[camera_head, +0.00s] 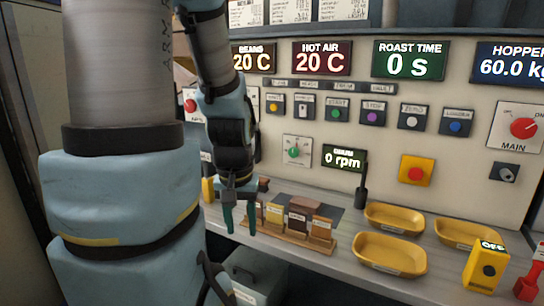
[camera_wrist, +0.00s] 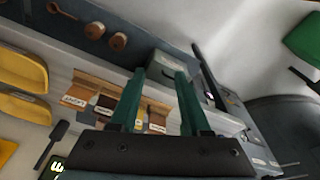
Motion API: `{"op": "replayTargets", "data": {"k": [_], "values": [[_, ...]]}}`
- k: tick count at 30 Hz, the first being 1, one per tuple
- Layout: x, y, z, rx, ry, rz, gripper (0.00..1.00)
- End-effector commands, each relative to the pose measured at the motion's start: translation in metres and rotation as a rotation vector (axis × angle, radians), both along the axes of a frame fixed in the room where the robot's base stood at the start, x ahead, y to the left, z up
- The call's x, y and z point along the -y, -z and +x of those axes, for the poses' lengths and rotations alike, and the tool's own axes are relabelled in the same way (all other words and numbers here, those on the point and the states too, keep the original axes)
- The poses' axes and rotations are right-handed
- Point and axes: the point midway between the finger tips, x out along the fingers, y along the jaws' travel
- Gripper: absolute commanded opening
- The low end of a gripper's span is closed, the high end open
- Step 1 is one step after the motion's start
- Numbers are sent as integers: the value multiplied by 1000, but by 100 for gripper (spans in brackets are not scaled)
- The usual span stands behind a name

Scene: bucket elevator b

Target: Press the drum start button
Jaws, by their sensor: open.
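A green button with a label that seems to read START (camera_head: 337,109) sits in a button row on the upright panel, right of my arm. A purple button labelled STOP (camera_head: 373,113) is beside it. Below them, the drum display (camera_head: 344,157) reads 0 rpm, and a green knob (camera_head: 294,151) is to its left. My gripper (camera_head: 240,218) hangs below and left of the buttons, pointing down near the shelf, apart from the panel. In the wrist view its two green fingers (camera_wrist: 160,75) are spread with nothing held. The buttons do not show in the wrist view.
A yellow button (camera_head: 275,104), white button (camera_head: 411,117) and blue button (camera_head: 456,122) share the row. A red stop button (camera_head: 416,173) is lower right. A wooden sample rack (camera_head: 300,237) and yellow trays (camera_head: 390,255) stand on the shelf. A black lever (camera_head: 362,190) stands before the panel.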

Motion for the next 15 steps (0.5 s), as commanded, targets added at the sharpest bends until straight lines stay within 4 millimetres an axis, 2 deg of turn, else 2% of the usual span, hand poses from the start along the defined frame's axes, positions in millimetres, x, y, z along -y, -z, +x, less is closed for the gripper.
{"op": "replayTargets", "data": {"k": [2,12,15], "values": [[0,0,0,0,1,0,37],[0,0,0,0,1,0,0],[0,0,0,0,1,0,0]]}}
